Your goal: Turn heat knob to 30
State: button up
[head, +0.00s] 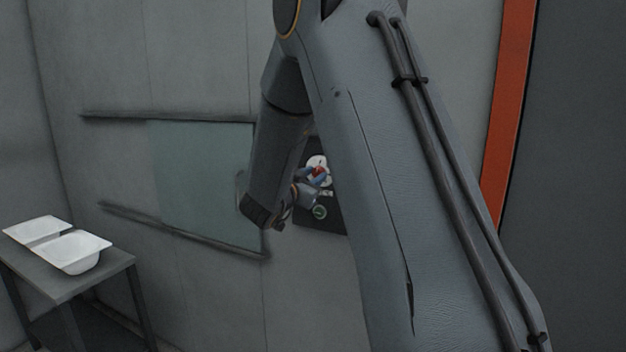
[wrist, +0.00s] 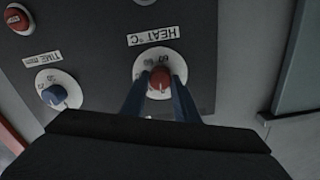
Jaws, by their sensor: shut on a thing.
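The red heat knob (wrist: 158,77) sits on a white round dial (wrist: 143,66) on a dark control panel (wrist: 100,50). Its label, HEAT °C (wrist: 153,36), is upside down in the wrist view. My gripper (wrist: 158,86) is shut on the knob, one blue finger on each side. The dial numbers are partly hidden and too small to read surely, so I cannot tell the setting. In the head view the red knob (head: 319,170) shows small between my fingers, and my arm covers part of the panel (head: 335,215).
A blue time knob (wrist: 55,95) and a red button (wrist: 17,18) share the panel. A green button (head: 320,212) shows in the head view. A greenish pane (head: 200,175) lies between wall rails. Two white tub shells (head: 73,251) rest on a table (head: 55,282).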

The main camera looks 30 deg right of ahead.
jog(key=m+b, duration=0.5)
jog(key=shift+f+b, duration=0.2)
jog(key=shift+b, duration=0.2)
jog(key=m+b, duration=0.3)
jog(key=b, duration=0.1)
jog(key=shift+r+m, duration=0.1)
jog(key=shift+m, duration=0.2)
jog(key=shift+b, duration=0.35)
jog(key=o, duration=1.1)
jog(key=shift+r, duration=0.1)
jog(key=shift+c, duration=0.2)
jog(key=b+v, duration=0.1)
jog(key=v, duration=0.7)
